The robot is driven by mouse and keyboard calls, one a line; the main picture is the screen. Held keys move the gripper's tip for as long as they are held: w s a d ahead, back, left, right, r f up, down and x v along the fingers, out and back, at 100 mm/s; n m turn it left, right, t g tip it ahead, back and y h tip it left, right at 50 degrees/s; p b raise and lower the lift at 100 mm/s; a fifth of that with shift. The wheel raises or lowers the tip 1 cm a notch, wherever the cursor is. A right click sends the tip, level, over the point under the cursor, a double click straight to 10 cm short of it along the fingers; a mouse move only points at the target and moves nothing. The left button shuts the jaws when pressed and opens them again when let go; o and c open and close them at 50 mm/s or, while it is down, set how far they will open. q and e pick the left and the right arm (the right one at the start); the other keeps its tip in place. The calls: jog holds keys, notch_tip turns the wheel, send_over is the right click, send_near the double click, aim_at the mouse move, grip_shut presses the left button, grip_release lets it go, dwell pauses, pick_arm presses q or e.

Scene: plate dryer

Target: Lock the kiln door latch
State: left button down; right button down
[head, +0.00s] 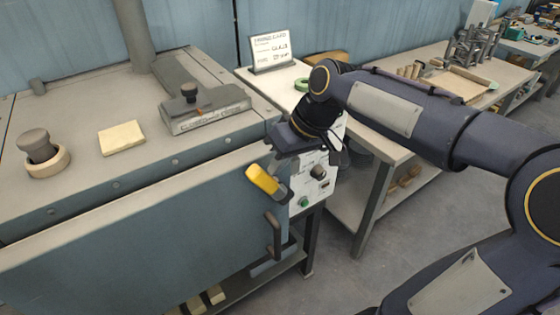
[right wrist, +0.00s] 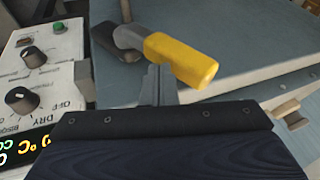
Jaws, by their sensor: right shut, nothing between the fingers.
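The kiln (head: 110,225) is a large blue-grey box at the left of the head view. Its latch has a yellow handle (head: 263,180) at the kiln's right front corner, tilted up to the left. The handle also shows in the right wrist view (right wrist: 183,59), with its grey arm running left to a dark pivot (right wrist: 118,42). My right gripper (head: 280,155) is just above the handle in the head view. Its fingers (right wrist: 158,78) are shut and empty, close to the handle; I cannot tell whether they touch it. My left gripper is not in view.
A control panel with knobs (right wrist: 25,85) stands beside the latch. A dark bar handle (head: 273,235) is below it. On the kiln top are a vent plug (head: 38,146), a pale block (head: 121,138) and a raised grey box (head: 205,110). A workbench (head: 375,130) stands behind my right arm.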

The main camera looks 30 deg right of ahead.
jog(key=shift+a, duration=0.3)
jog(key=shift+s+a+f+n+h, duration=0.1)
jog(key=shift+a+f+n+h, duration=0.05)
jog(key=shift+a+h, duration=0.35)
jog(key=shift+a+f+n+h, duration=0.15)
jog(key=shift+a+h, duration=0.2)
jog(key=shift+h, duration=0.25)
jog(key=a+f+n+h+b, duration=0.1)
jog(key=a+f+h+b, duration=0.4)
jog(key=h, duration=0.3)
jog(key=shift+s+a+f+t, duration=0.25)
jog(key=shift+a+f+t, duration=0.2)
jog(key=shift+a, duration=0.35)
jog(key=shift+s+a+f, duration=0.1)
jog(key=shift+f, duration=0.15)
jog(key=w+d+r+p+v, duration=0.1)
jog(key=p+v, duration=0.1)
jog(key=v, duration=1.1)
jog(key=shift+r+p, duration=0.35)
jog(key=shift+r, duration=0.05)
jog(key=shift+w, duration=0.1)
